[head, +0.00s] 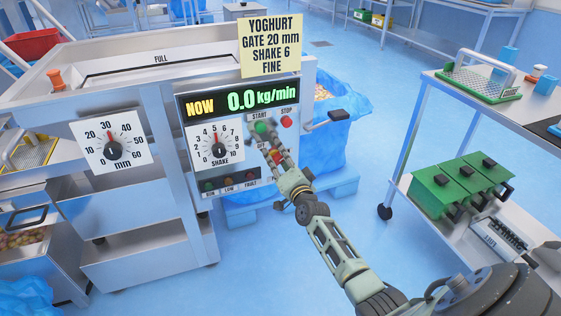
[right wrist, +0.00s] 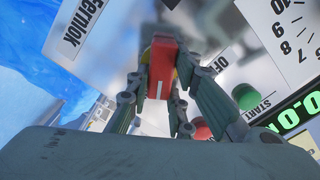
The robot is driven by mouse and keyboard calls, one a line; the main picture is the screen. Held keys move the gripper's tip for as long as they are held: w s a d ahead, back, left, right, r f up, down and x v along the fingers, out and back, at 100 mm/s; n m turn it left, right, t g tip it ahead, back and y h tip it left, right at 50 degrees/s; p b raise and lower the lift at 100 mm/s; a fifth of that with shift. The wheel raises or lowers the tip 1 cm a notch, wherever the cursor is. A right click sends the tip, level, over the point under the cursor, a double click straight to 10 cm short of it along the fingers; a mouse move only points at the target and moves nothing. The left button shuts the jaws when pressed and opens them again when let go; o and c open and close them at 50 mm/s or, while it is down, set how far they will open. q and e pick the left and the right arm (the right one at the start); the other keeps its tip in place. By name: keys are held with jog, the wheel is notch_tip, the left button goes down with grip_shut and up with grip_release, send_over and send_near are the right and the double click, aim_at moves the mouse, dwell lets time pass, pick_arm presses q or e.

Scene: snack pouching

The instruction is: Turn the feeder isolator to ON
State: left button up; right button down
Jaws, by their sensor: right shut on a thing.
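The feeder isolator is a red knob (right wrist: 161,70) with a short white line, in the right wrist view. An OFF label (right wrist: 219,64) is printed on the panel beside it. In the head view the knob is mostly hidden by my fingers, and the OFF label (head: 261,146) shows next to them. My right gripper (head: 274,152) reaches the panel under the START button; in the right wrist view its fingers (right wrist: 163,92) are shut on the knob from both sides. The white line lies upright in that view. No ON mark is readable. My left gripper is not in view.
The green START button (head: 262,127) and red STOP button (head: 286,122) sit just above. The display (head: 240,101) reads 0.0 kg/min. Beside it are the SHAKE dial (head: 218,150) and the mm dial (head: 113,151). A trolley (head: 420,175) with green boxes stands at right.

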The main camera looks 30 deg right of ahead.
dwell(0.4)
jog(key=c, duration=1.6)
grip_release()
jog(key=shift+o, duration=0.2)
jog(key=v, duration=1.2)
jog(key=shift+f, duration=0.1)
